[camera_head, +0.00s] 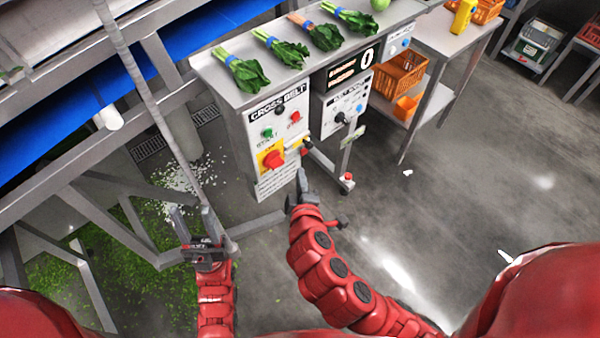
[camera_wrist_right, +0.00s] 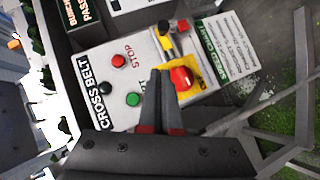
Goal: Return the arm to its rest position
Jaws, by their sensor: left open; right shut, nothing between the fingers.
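My right gripper (camera_head: 301,187) is in front of the cross belt control box (camera_head: 284,152), below its yellow switch plate. In the right wrist view its fingers (camera_wrist_right: 162,88) are together with nothing between them, pointing toward the panel. A red rotary knob (camera_wrist_right: 181,78), a red stop button (camera_wrist_right: 119,61) and a green button (camera_wrist_right: 133,99) show on that panel. I cannot tell whether the fingers touch the panel; they look apart from it. My left gripper (camera_head: 194,226) is open and empty at the lower left, fingers pointing up, above the floor.
Several bundles of greens (camera_head: 246,71) lie on the steel shelf (camera_head: 222,88) above the box. A blue belt (camera_head: 110,82) on a grey frame runs along the left. A side table (camera_head: 440,42) with orange crates (camera_head: 399,74) stands right. The floor (camera_head: 470,180) at right is mostly clear.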

